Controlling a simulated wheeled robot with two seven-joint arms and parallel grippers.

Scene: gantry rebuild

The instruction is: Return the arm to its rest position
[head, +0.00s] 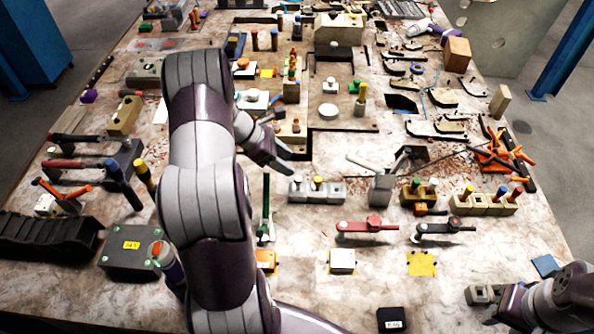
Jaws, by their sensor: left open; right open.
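My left arm (205,185) rises from the bottom edge, bends at the top and reaches down over the middle of the table. Its gripper (281,143) hangs over the table near the central fixture, jaws open, with nothing seen between them. My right arm (568,298) shows only at the bottom right corner. Its gripper (503,303) is low at the table's right front, open, partly cut off by the frame and seen at a poor angle. A small grey block (480,294) lies right by it. My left arm hides part of the table's left middle.
The table (360,285) is crowded. Near the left gripper are a grey block with pegs (317,190) and a white round piece (328,111). A red clamp (367,226) and a dark clamp (445,229) lie right of centre. A dark box (141,250) stands left of my arm.

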